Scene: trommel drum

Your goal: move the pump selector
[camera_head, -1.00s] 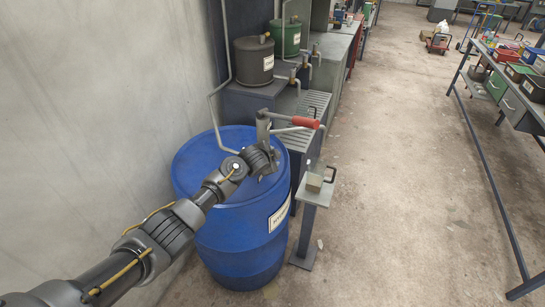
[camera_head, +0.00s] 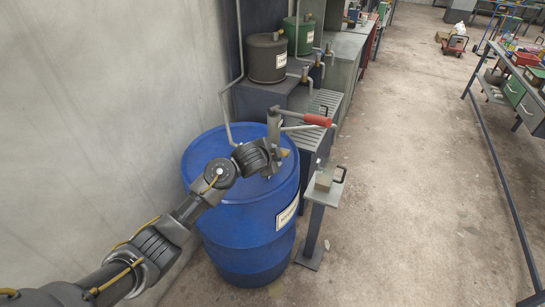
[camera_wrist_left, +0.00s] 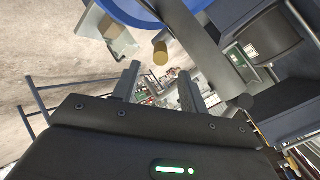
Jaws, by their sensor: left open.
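A hand pump (camera_head: 273,128) with a red crank grip (camera_head: 318,120) stands on top of the blue drum (camera_head: 246,212). A small brass-coloured piece (camera_head: 285,152) shows at the pump's base, just beyond my left wrist. I cannot tell for certain whether it is the selector. In the left wrist view a brass-coloured round end (camera_wrist_left: 160,52) lies just ahead of my left gripper (camera_wrist_left: 158,72). The gripper is open, with nothing between its fingers. My right gripper is not in view.
A grey post stand (camera_head: 322,190) with a small block on it stands right of the drum. Behind are a dark canister (camera_head: 268,62) and a green canister (camera_head: 299,36) on a bench. A wall is close on the left. The floor (camera_head: 420,190) to the right is clear.

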